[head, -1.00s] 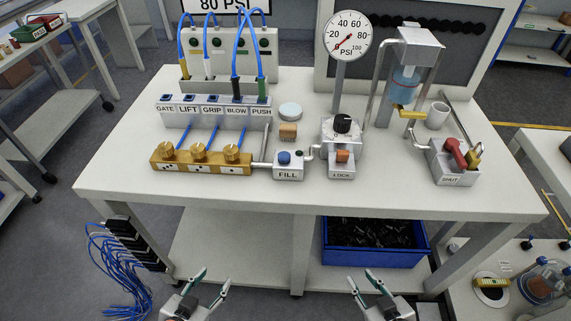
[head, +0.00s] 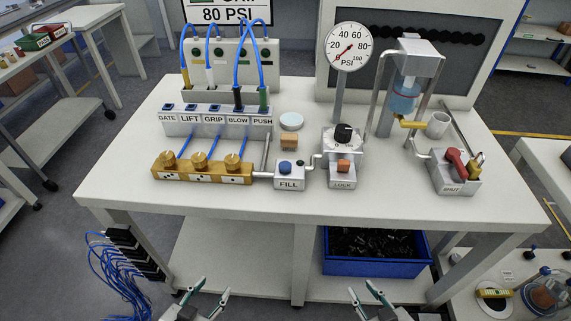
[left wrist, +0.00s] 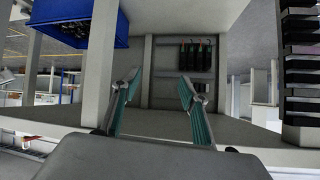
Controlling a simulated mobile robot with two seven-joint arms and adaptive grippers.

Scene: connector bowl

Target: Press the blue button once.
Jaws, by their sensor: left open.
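The blue button (head: 285,166) sits on top of a small grey box labelled FILL (head: 289,184), near the front middle of the white table (head: 400,205). My left gripper (head: 207,289) is at the bottom of the head view, below and in front of the table edge, well apart from the button. It is open and empty, and its two fingers also show in the left wrist view (left wrist: 160,105). My right gripper (head: 364,290) is also at the bottom, to the right.
Left of the button is a brass block (head: 202,174) with three knobs. Right of it stand the LOCK unit (head: 342,170) with black dial and orange button, a pressure gauge (head: 349,46) and the SHUT unit (head: 455,178). A blue bin (head: 373,266) is on the lower shelf.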

